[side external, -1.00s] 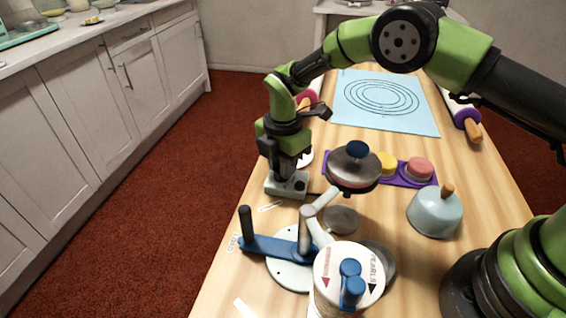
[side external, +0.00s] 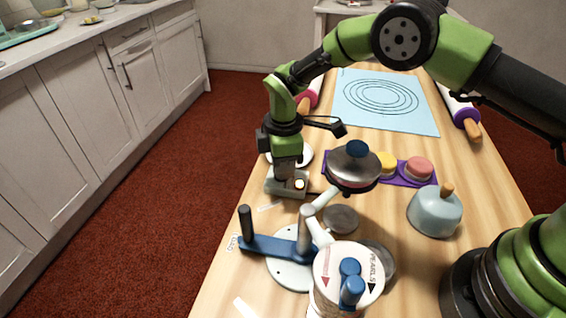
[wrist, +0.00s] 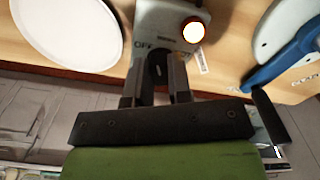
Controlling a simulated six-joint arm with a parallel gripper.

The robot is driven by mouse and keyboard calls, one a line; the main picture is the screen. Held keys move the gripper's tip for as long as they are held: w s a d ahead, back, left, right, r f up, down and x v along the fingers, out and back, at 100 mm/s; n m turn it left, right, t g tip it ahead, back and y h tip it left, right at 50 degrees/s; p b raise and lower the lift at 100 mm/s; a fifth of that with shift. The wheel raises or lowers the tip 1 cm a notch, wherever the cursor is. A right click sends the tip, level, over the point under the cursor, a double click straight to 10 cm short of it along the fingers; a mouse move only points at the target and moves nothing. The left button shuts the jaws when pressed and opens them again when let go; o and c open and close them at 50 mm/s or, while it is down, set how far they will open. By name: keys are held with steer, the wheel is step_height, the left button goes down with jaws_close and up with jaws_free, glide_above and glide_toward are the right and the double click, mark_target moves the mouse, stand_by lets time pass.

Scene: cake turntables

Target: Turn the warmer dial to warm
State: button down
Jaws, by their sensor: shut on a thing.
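The warmer (side external: 272,186) is a small grey box at the left edge of the wooden table. In the wrist view its top (wrist: 170,12) carries an OFF label and a second word too small to read. A round lamp (wrist: 194,31) on it glows white with an orange rim. My gripper (side external: 286,170) points down onto the warmer. In the wrist view its two fingers are shut on the dark dial (wrist: 157,68), which sits between them and is partly hidden. I cannot tell exactly which mark the dial points to.
A white plate (wrist: 68,25) lies beside the warmer. A turntable with a blue arm (side external: 265,247) and a dark upright handle stands in front.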

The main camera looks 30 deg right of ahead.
steer(key=shift+m, duration=1.6)
steer(key=shift+s, duration=0.1)
steer(key=c, duration=1)
jaws_free()
steer(key=shift+c, duration=0.2)
steer(key=shift+r, duration=0.15)
step_height(320, 180, up, 10)
